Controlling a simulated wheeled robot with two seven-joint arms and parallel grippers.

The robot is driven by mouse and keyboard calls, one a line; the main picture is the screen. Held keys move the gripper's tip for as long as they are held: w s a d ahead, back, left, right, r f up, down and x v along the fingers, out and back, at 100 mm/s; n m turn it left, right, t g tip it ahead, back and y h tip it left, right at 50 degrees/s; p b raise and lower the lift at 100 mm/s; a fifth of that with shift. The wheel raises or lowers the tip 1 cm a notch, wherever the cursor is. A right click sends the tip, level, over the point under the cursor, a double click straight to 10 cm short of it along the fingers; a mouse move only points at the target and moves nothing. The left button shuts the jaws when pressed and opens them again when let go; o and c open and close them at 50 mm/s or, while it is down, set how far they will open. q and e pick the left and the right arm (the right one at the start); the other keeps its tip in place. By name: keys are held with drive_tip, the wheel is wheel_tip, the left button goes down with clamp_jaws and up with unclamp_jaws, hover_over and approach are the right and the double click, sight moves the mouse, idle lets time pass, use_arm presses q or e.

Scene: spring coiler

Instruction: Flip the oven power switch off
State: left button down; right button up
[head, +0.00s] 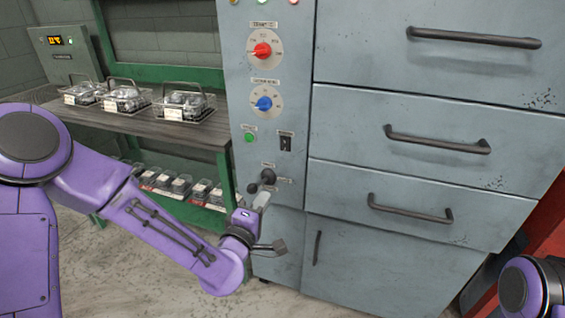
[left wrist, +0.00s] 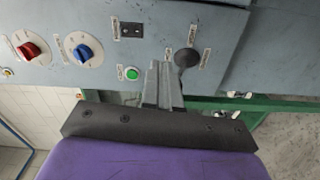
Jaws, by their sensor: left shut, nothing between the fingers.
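A black rocker switch (head: 285,142) sits on the grey control panel (head: 245,60), right of a green button (head: 249,137). Its label is too small to read, and I cannot tell its position. The switch also shows in the left wrist view (left wrist: 131,30), above the green button (left wrist: 132,73). My left gripper (head: 262,198) is shut and empty, low in front of the panel, below the switch and close to a black ball-ended lever (head: 268,176). In the left wrist view my left fingers (left wrist: 160,70) point between the green button and the lever (left wrist: 187,57). My right gripper is out of view.
A red knob (head: 262,50) and a blue knob (head: 264,103) sit higher on the panel. Grey drawers with dark handles (head: 437,139) fill the right. A green-framed bench (head: 150,125) with wire baskets stands left. A small display box (head: 62,50) is behind it.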

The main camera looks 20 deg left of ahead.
sight(286, 142)
use_arm(q)
drive_tip(key=shift+n+t, duration=0.5)
drive_tip(key=shift+t, duration=0.3)
drive_tip(key=r, duration=0.4)
drive_tip(key=shift+w+d+r, duration=0.1)
drive_tip(key=shift+w+r, duration=0.25)
drive_tip(key=shift+r, duration=0.05)
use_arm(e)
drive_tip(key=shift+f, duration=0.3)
use_arm(q)
drive_tip(key=w, duration=0.4)
drive_tip(key=w+r+p, duration=0.1)
drive_tip(key=w, duration=0.4)
drive_tip(key=w+p, duration=0.1)
drive_tip(key=w, duration=0.4)
drive_tip(key=shift+d+r, duration=0.25)
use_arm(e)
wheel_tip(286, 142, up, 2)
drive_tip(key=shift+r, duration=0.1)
